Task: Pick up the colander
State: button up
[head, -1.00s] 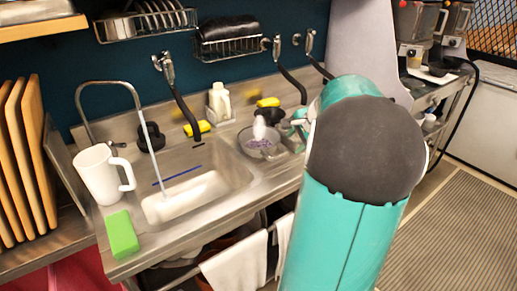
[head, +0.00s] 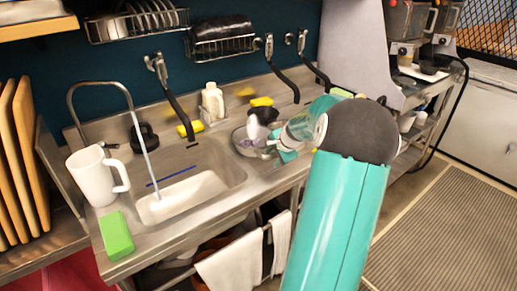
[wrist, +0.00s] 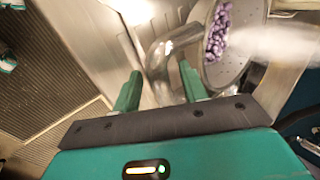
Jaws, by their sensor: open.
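The colander (head: 243,147) is a grey metal bowl in the right part of the sink counter in the head view. In the wrist view the colander (wrist: 236,68) shows perforated metal and holds purple beans (wrist: 217,34). Its looped metal handle (wrist: 158,50) points toward my gripper. My gripper (wrist: 160,88) is open, with the handle's loop at and between the two green fingertips. Whether the fingers touch the handle I cannot tell. In the head view my gripper (head: 284,150) is at the colander's right side, and my arm partly hides that area.
A pale blurred stream (wrist: 275,42) crosses the colander's edge in the wrist view. To the left are a sink basin (head: 205,165) with running water, a white pitcher (head: 95,175) and a green sponge (head: 117,235). A soap bottle (head: 213,100) and yellow sponges (head: 190,129) stand behind.

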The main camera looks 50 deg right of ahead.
grip_shut()
jog(key=shift+r, duration=0.2)
